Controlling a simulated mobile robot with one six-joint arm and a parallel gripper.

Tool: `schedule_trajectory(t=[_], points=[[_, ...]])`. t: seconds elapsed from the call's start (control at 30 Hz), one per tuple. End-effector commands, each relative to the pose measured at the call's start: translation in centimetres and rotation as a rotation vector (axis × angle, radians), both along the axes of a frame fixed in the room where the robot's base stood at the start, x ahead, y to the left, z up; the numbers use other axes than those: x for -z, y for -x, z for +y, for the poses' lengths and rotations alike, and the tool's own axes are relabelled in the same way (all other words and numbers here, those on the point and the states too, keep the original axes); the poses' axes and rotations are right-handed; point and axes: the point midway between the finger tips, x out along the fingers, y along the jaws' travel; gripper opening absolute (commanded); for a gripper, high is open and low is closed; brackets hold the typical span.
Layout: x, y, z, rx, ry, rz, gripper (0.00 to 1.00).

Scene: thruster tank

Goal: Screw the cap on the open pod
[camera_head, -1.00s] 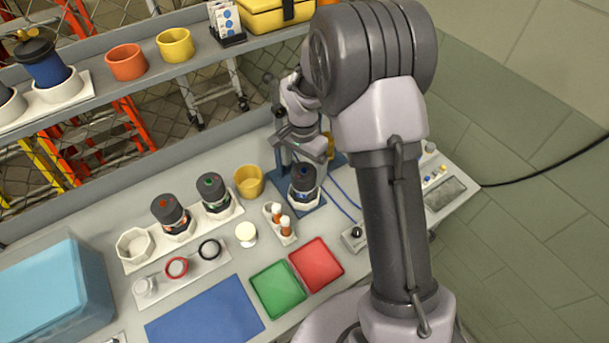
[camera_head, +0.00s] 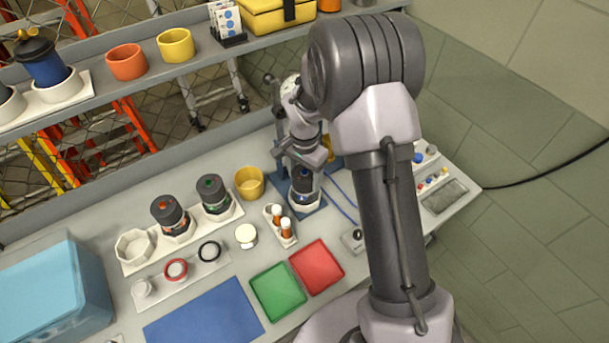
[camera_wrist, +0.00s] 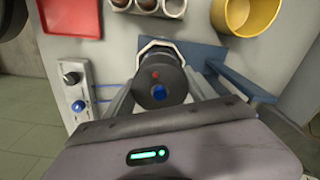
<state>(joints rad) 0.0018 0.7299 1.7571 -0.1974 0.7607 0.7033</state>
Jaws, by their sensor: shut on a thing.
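The pod (camera_head: 304,196) stands upright in a white holder (camera_head: 303,207) on a blue base plate (camera_head: 281,187). Its dark grey cap with a blue dot and a small red mark shows in the wrist view (camera_wrist: 158,87). The cap sits on top of the pod; I cannot tell how tightly it is threaded. My gripper (camera_head: 305,168) is over the pod from above, its fingers shut on the cap's sides. My gripper partly hides the cap in the head view.
Two capped pods (camera_head: 170,214) (camera_head: 212,192) stand in a white rack at left. A yellow cup (camera_head: 249,183) and a tube rack (camera_head: 284,236) are close to the holder. Green (camera_head: 278,291) and red (camera_head: 317,266) trays lie in front. A control box (camera_wrist: 73,92) is nearby.

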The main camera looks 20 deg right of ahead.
Motion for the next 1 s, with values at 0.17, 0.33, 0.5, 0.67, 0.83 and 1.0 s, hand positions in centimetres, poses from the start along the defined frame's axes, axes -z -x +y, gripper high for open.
schedule_trajectory(t=[0.17,0.33,0.5,0.67,0.83,1.0], points=[[-0.01,0.00,0.00,0.000,0.000,0.000,0.29],[0.15,-0.02,0.00,0.039,-0.001,-0.001,0.29],[0.23,-0.04,0.00,0.165,0.000,-0.001,0.29],[0.26,-0.01,0.00,0.281,-0.001,-0.001,0.29],[0.24,-0.01,0.01,0.406,0.000,0.000,0.29],[0.28,0.01,0.01,0.530,0.000,0.000,0.29]])
